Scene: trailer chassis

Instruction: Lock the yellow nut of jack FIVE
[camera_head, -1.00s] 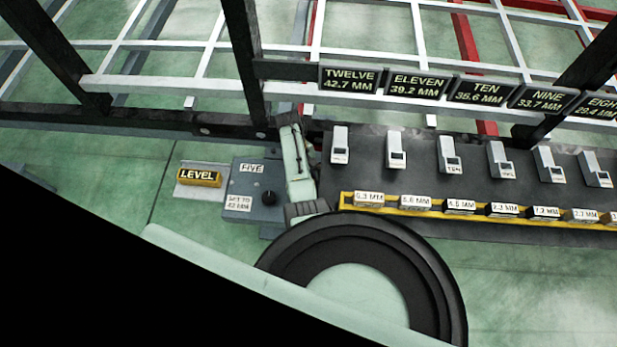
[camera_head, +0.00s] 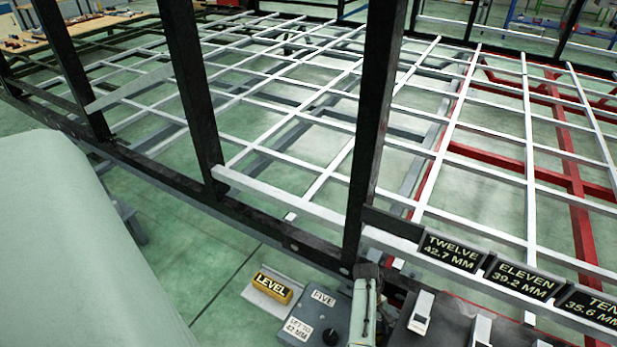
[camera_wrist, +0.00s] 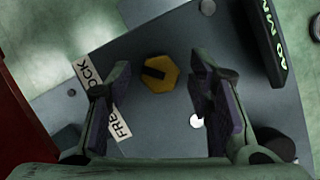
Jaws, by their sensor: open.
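In the wrist view, the yellow hex nut (camera_wrist: 161,72), with a dark bar across its top, sits on a grey plate (camera_wrist: 150,125). My gripper (camera_wrist: 155,90) is open, with one dark-padded finger on each side of the nut in the picture. No contact shows, and I cannot tell the height gap. A white label reading FREE and LOCK (camera_wrist: 88,70) lies left of the nut, partly covered by the left finger. In the head view, the grey box of jack FIVE (camera_head: 310,315) is at the bottom edge; its nut is not visible there.
A dark tile with green MM digits (camera_wrist: 262,40) stands right of the nut. A yellow LEVEL block (camera_head: 272,287) sits left of the box. Dark chassis posts (camera_head: 372,130) and the white frame rise behind. Display signs (camera_head: 453,252) and grey units (camera_head: 421,312) stand to the right.

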